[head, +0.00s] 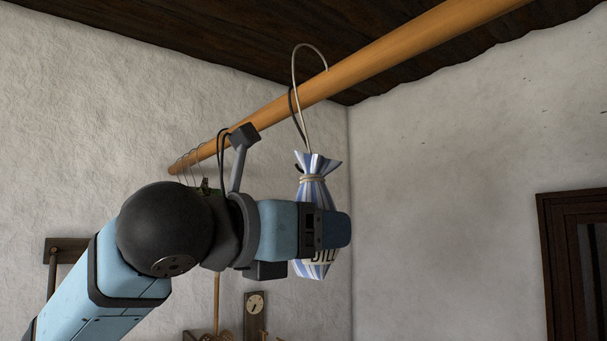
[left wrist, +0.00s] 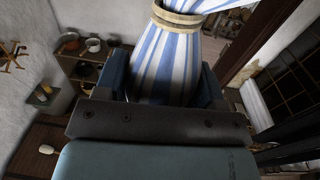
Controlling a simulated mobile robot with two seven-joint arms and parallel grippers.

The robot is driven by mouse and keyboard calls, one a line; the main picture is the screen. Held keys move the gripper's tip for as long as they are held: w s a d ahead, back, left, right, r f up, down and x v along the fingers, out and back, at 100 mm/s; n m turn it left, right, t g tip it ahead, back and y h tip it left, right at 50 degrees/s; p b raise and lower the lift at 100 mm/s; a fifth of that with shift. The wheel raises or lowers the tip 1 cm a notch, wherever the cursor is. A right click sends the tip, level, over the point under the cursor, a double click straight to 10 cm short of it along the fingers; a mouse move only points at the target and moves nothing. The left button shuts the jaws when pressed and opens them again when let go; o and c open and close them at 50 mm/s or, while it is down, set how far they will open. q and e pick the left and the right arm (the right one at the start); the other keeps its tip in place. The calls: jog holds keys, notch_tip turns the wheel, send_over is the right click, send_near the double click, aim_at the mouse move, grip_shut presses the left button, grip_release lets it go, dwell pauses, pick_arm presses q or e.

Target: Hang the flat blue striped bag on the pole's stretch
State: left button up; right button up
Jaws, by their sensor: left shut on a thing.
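The blue and white striped bag (head: 313,190) hangs upright below the wooden pole (head: 390,55), tied at the neck with a cord. My left gripper (head: 325,228) is shut on its lower body and covers part of its label. The bag also shows between the jaws in the left wrist view (left wrist: 172,60). A pale wire hook (head: 294,75) rises from the bag's neck, crosses in front of the pole and arches above it. Its tip meets the pole's upper edge; I cannot tell whether it passes behind. My right gripper is out of view.
Several thin hooks (head: 190,158) hang on the pole's far left end. A dark hook-like line shows beside the pale wire. The dark ceiling (head: 200,45) is close above the pole. Shelves with pots (left wrist: 92,45) stand below.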

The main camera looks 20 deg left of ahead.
pick_arm(q)
jog(key=s+d+r+h, duration=0.1)
jog(key=s+d+r, duration=0.1)
jog(key=s+r, duration=0.65)
jog(key=w+d+f, duration=0.5)
jog(key=w+d, duration=0.4)
jog(key=w, duration=0.3)
jog(key=shift+m+g+b, duration=0.3)
jog(key=shift+m+b, duration=0.1)
jog(key=shift+b, duration=0.05)
dwell(0.6)
jog(key=shift+d, duration=0.1)
jog(key=o, duration=0.9)
